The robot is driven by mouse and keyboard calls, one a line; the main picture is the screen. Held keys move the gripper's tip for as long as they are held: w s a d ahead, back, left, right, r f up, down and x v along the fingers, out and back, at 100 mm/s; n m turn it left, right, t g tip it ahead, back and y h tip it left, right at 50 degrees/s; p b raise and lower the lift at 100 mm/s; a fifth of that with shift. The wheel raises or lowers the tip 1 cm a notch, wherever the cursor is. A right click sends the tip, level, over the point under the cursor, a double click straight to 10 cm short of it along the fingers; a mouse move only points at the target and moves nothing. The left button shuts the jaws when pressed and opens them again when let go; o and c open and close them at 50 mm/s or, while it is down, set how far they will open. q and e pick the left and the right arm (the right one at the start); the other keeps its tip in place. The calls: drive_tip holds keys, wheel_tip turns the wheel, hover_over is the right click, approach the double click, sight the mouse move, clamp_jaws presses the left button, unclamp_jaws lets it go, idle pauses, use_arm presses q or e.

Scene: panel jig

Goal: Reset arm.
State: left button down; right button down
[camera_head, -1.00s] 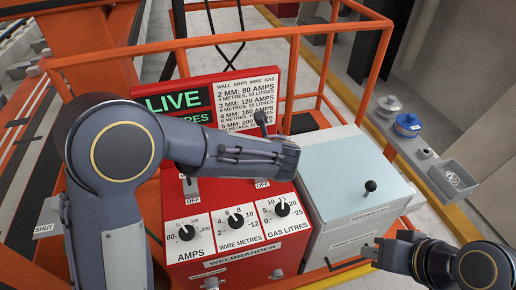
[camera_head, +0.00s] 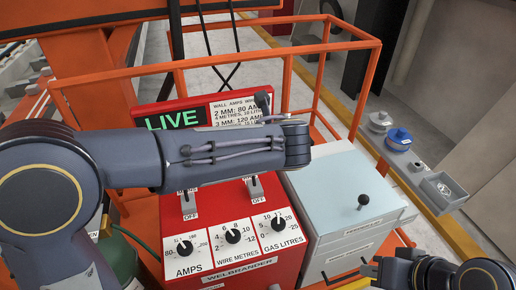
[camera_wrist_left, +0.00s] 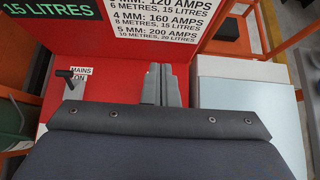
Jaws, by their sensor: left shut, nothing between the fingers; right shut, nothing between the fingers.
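The red welder panel (camera_head: 215,275) stands in the middle of the head view. It has three dials, for amps (camera_head: 186,247), wire metres (camera_head: 233,237) and gas litres (camera_head: 278,224). Two toggle switches above them, left (camera_head: 187,190) and right (camera_head: 254,183), show OFF labels. My left arm crosses in front of the panel. Its gripper fingertips are hidden in the head view. My right gripper (camera_head: 368,270) is shut and empty at lower right.
A pale blue-topped box (camera_head: 330,190) with a black knob (camera_head: 363,201) stands right of the panel. Orange rails (camera_head: 330,47) surround both. A ledge at right holds a blue-lidded pot (camera_head: 399,138) and a grey tray (camera_head: 443,190). A green cylinder (camera_head: 118,255) stands left of the panel.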

idle(0.4)
use_arm(q)
drive_tip(key=s+a+f+n+g+h, duration=0.1)
drive_tip(key=s+a+n+g, duration=0.1)
drive_tip(key=s+a+n, duration=0.6)
drive_tip(key=s+a+f+n+g+h, duration=0.1)
drive_tip(key=s+a+f+n+g, duration=0.15)
drive_tip(key=a+n, duration=0.55)
drive_tip(key=s+a+f+n+h, duration=0.1)
drive_tip(key=s+n+h, duration=0.1)
drive_tip(key=s+n, duration=0.6)
drive_tip(key=s+a+f+n+h, duration=0.2)
drive_tip(key=s+n+h, duration=0.1)
drive_tip(key=s+n, duration=0.6)
drive_tip(key=shift+s+a+f+n, duration=0.15)
drive_tip(key=shift+a+f+n, duration=0.15)
drive_tip(key=shift+n, duration=0.3)
drive_tip(key=shift+r, duration=0.1)
